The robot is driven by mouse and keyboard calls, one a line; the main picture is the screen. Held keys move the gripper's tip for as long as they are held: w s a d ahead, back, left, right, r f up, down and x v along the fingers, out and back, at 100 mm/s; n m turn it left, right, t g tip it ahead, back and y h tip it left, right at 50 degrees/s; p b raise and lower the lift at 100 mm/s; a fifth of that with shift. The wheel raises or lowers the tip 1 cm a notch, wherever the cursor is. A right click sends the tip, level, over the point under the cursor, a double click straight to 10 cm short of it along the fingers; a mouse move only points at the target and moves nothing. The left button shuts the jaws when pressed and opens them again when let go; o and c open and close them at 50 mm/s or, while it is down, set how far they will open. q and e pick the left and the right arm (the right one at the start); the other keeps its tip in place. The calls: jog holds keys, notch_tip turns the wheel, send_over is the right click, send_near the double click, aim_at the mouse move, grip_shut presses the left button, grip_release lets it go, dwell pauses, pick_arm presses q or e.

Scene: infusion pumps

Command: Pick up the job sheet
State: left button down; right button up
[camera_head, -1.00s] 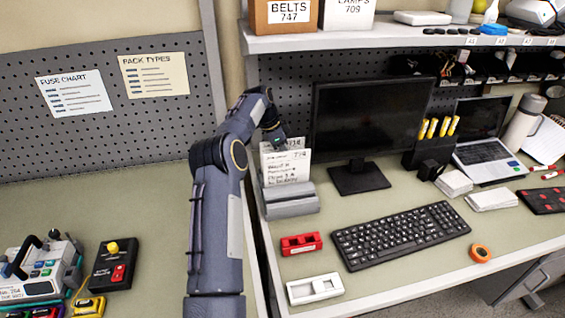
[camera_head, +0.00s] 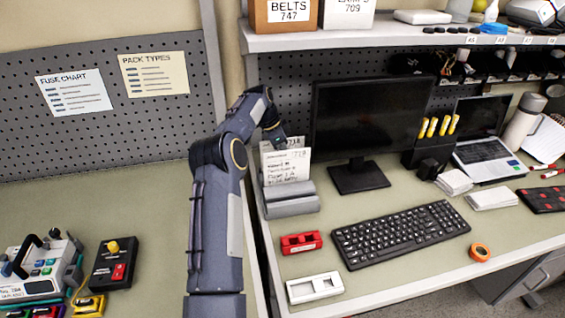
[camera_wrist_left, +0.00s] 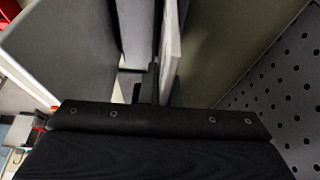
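A white job sheet (camera_head: 286,178) with printed lines stands upright in a grey holder (camera_head: 292,206) left of the monitor. Another sheet (camera_head: 296,143) shows its top edge behind it. My left gripper is at the upper back of these sheets in the head view, its fingers hidden there. In the left wrist view a pale sheet (camera_wrist_left: 171,42) appears nearly edge-on at the narrow dark fingers of my left gripper (camera_wrist_left: 160,88). I cannot tell whether they are closed on it. My right gripper is not in view.
A monitor (camera_head: 368,118) stands right of the holder, with a keyboard (camera_head: 400,234) in front. A red tray (camera_head: 301,243) and a white tray (camera_head: 315,287) lie nearer the front edge. A shelf (camera_head: 400,38) overhangs the desk.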

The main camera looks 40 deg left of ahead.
pick_arm(q)
notch_tip(320, 180, up, 7)
jog(key=shift+w+f, duration=0.1)
jog(key=s+a+b, duration=0.3)
jog(key=s+a, duration=0.8)
jog(key=s, duration=0.3)
jog(key=shift+a+r+b, duration=0.15)
jog(key=shift+r+b, duration=0.1)
jog(key=shift+b, duration=0.05)
jog(key=shift+s+f, duration=0.1)
jog(key=shift+s, duration=0.05)
dwell(0.7)
